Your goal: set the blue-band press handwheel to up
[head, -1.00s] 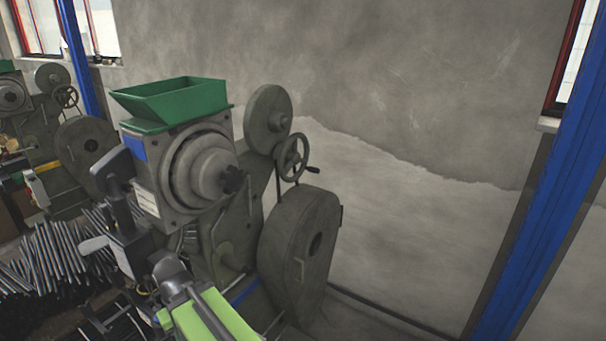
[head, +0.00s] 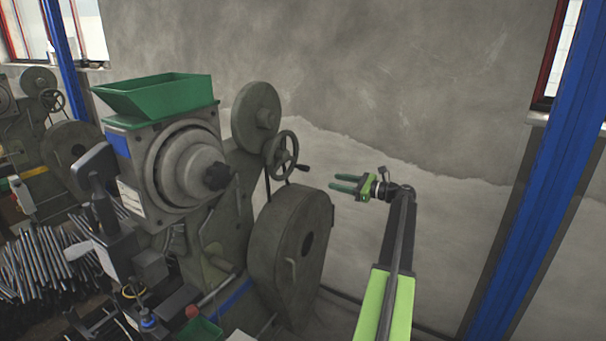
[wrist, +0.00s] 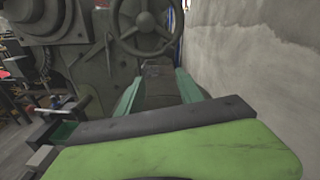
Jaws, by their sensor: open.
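The blue-band press stands left of centre in the head view, with a blue band (head: 236,297) low on its grey-green body. Its spoked handwheel (head: 281,153) is at the upper right side of the press, its dark crank handle (head: 303,168) sticking out toward the lower right. My gripper (head: 336,182) is open and empty, to the right of and slightly below the handwheel, its teal fingers pointing left and apart from the wheel. In the wrist view the handwheel (wrist: 144,27) is at the top centre, beyond the open fingers; its top is cut off.
A large round guard (head: 283,262) lies below the handwheel, and a green hopper (head: 160,97) tops the press. Another press with a yellow band (head: 36,171) stands at the left, near a pile of metal rods. A bare wall is behind; a blue post (head: 530,180) stands at the right.

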